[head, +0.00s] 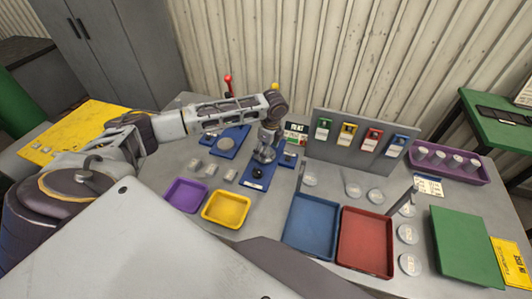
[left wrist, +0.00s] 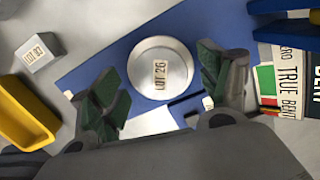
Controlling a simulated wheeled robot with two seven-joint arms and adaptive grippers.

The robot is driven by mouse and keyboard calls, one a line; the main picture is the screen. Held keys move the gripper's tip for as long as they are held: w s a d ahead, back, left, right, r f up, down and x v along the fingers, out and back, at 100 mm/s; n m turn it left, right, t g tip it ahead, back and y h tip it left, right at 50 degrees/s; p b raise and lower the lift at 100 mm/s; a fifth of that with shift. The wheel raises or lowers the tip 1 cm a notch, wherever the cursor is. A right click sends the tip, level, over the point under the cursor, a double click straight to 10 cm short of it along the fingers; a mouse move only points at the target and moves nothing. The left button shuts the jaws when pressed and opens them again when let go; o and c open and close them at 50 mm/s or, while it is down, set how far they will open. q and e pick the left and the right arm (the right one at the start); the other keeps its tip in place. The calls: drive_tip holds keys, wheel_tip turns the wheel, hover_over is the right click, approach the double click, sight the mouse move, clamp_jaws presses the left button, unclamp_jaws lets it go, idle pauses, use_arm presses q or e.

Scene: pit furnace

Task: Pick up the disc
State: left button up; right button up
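A round silver disc (left wrist: 165,58) with a "LOT 26" label lies on a blue plate (left wrist: 100,68) in the left wrist view. My left gripper (left wrist: 160,92) is open, with its green-padded fingers apart at the near left and right of the disc, not closed on it. In the head view my left gripper (head: 264,154) points down over a blue fixture (head: 254,183) and hides the disc there. Other pale discs (head: 408,234) lie on the table at the right. My right gripper is not in view.
A yellow tray (head: 226,209) and purple tray (head: 186,195) sit near the small grey blocks (head: 211,170). Blue (head: 310,226) and red (head: 365,242) trays stand right of them. A lettered sign (head: 297,132) and a grey panel with coloured tags (head: 360,143) stand behind.

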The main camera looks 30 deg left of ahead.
use_arm(q)
drive_tip(key=c, duration=1.4)
drive_tip(key=shift+r, duration=0.1)
wheel_tip(320, 180, up, 10)
idle(0.3)
